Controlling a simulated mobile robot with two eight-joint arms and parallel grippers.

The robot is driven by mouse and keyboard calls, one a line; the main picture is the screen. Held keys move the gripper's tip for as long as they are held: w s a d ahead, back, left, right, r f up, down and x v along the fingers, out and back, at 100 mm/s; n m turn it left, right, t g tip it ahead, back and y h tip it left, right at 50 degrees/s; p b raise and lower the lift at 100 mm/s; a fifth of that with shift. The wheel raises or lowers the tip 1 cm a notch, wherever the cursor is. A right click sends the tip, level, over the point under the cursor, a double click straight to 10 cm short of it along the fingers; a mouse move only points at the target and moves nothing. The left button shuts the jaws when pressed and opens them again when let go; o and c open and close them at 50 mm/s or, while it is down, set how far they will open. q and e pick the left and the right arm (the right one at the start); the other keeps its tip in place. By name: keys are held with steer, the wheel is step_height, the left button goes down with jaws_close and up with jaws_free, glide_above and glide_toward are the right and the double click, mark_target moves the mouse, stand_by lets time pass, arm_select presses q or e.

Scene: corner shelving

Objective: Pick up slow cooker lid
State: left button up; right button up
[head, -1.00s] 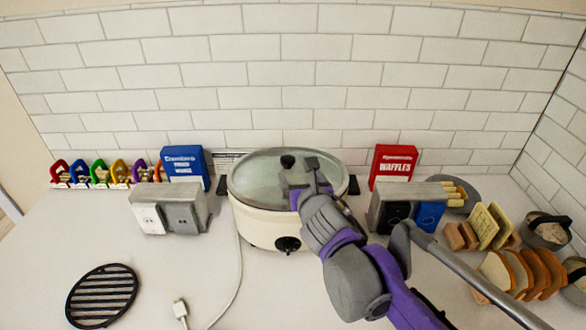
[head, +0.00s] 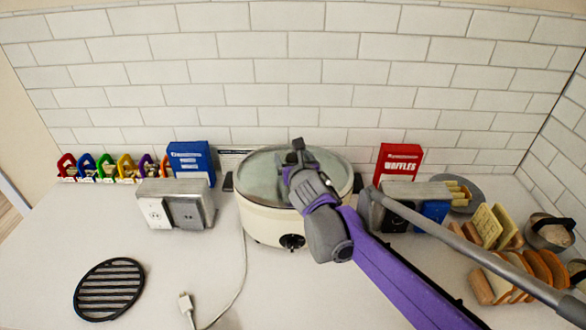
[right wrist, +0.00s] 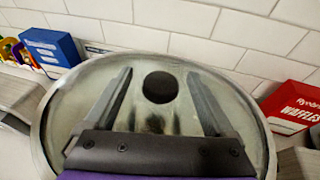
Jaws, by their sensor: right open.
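The slow cooker (head: 270,224) is cream-coloured and stands on the counter near the back wall. Its glass lid (head: 258,182) with a metal rim sits on top. My right gripper (head: 297,153) is over the lid and hides the knob in the head view. In the right wrist view the black round knob (right wrist: 160,87) shows between the two open fingers of the right gripper (right wrist: 159,90), with space on both sides. The lid's glass (right wrist: 100,90) also shows there. I cannot tell whether the fingers touch the lid. My left gripper is not in view.
A blue box (head: 191,161) and a grey outlet block (head: 174,204) stand left of the cooker. A red waffles box (head: 399,163) stands right, with bread slices (head: 520,270) further right. A black round grate (head: 109,289) and a white cable (head: 236,287) lie in front.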

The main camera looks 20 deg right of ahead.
steer(key=shift+w+f, duration=0.1)
steer(key=shift+w, duration=0.05)
steer(key=shift+s, duration=0.2)
steer(key=shift+c, duration=0.7)
steer(key=shift+w, duration=0.1)
jaws_close()
